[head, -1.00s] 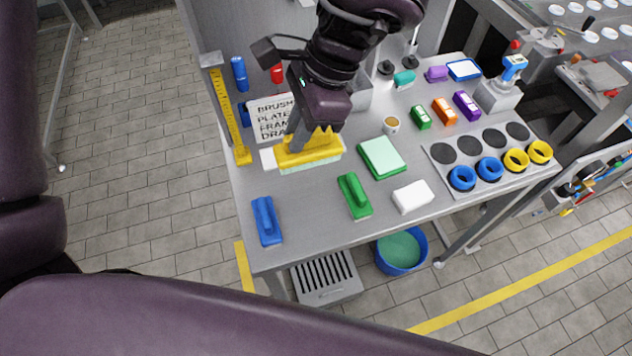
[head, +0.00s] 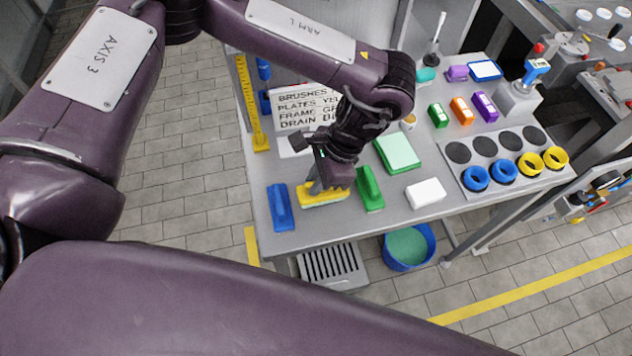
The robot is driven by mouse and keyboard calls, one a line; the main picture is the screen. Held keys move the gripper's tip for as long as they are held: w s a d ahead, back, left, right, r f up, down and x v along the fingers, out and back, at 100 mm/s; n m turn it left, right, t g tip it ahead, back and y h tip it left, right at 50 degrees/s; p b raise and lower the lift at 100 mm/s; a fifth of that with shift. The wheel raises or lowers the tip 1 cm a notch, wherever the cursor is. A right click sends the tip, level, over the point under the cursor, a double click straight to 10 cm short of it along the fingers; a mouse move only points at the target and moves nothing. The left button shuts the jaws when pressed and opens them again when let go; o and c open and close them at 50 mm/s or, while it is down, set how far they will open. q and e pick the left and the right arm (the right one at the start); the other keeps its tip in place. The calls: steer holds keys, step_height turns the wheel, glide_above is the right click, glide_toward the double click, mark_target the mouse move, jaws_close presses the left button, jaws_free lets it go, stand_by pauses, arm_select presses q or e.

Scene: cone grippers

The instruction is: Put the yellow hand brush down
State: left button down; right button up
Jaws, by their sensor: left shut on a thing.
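The yellow hand brush (head: 330,199) is in my left gripper (head: 317,185), near the front edge of the grey table (head: 330,230). The gripper comes down from above and is shut on the brush, hiding part of its top. The brush lies roughly level, with pale bristles downward. It is at or just above the tabletop; I cannot tell whether it touches. A blue hand brush (head: 281,207) lies to its left and a green hand brush (head: 370,188) close to its right. My right gripper is not in view.
A green-edged pad (head: 398,151) and a white block (head: 425,193) lie to the right. A yellow upright ruler (head: 250,100) and a lettered sign (head: 295,103) stand behind at the left. A blue tub (head: 408,248) is on the floor below the table.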

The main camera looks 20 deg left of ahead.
arm_select(q)
step_height(320, 180, down, 2)
steer(key=shift+w+f, duration=0.1)
steer(key=shift+f, duration=0.05)
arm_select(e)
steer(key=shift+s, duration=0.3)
arm_select(q)
steer(key=c, duration=1.4)
jaws_free()
